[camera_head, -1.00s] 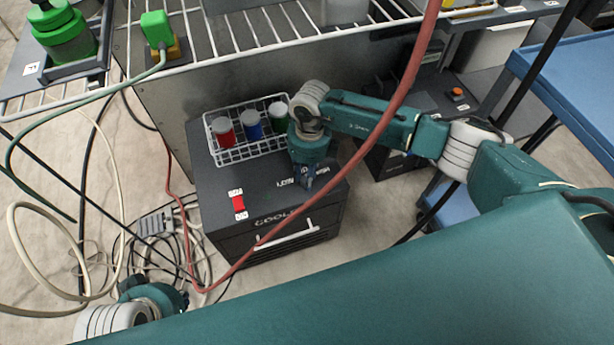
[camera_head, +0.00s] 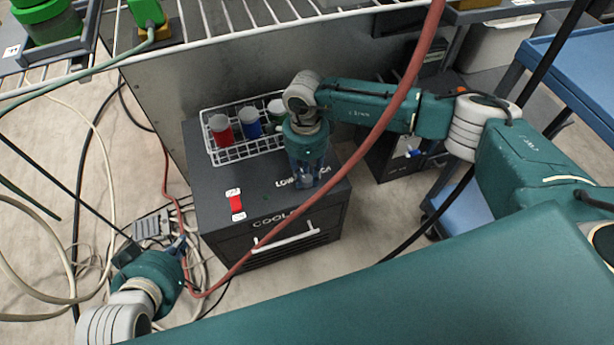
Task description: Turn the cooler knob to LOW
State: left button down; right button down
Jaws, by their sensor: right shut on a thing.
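The cooler (camera_head: 219,229) is a dark grey box with a white front handle, and its name is on the front edge of its top. My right gripper (camera_head: 306,178) points down onto the right part of the cooler's top, by the white LOW lettering (camera_head: 286,183). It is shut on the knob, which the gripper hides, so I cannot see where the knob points. More lettering to the right is partly covered by the gripper. My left gripper (camera_head: 181,243) is at the lower left, over the floor beside the cooler, apart from it; its fingers are too small to read.
A white wire basket (camera_head: 238,153) with red, blue and green-marked cups stands on the cooler's back. A red switch (camera_head: 236,203) sits at its front left. A red hose (camera_head: 340,172) crosses the view before the cooler. Cables lie on the left floor; a wire shelf (camera_head: 215,30) overhangs behind.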

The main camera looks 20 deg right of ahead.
aim_at(303, 177)
jog(key=n, duration=0.1)
jog(key=n+b, duration=0.1)
jog(key=n, duration=0.1)
jog(key=shift+w+a+r, duration=0.15)
jog(key=shift+w+a, duration=0.05)
jog(key=shift+a, duration=0.1)
pick_arm(q)
jog(key=w+d+r+t+h, duration=0.1)
jog(key=w+d+r+t, duration=0.1)
jog(key=w+r+t, duration=0.2)
jog(key=shift+w+d+r, duration=0.25)
jog(key=shift+w+r, duration=0.85)
jog(key=shift+r, duration=0.3)
pick_arm(e)
jog(key=shift+n, duration=0.4)
jog(key=shift+a, duration=0.1)
jog(key=c, duration=1.4)
grip_release()
jog(key=shift+s, duration=0.1)
jog(key=shift+c, duration=0.2)
pick_arm(q)
jog(key=shift+a, duration=0.1)
pick_arm(e)
notch_tip(303, 177, up, 12)
jog(key=shift+w, duration=0.25)
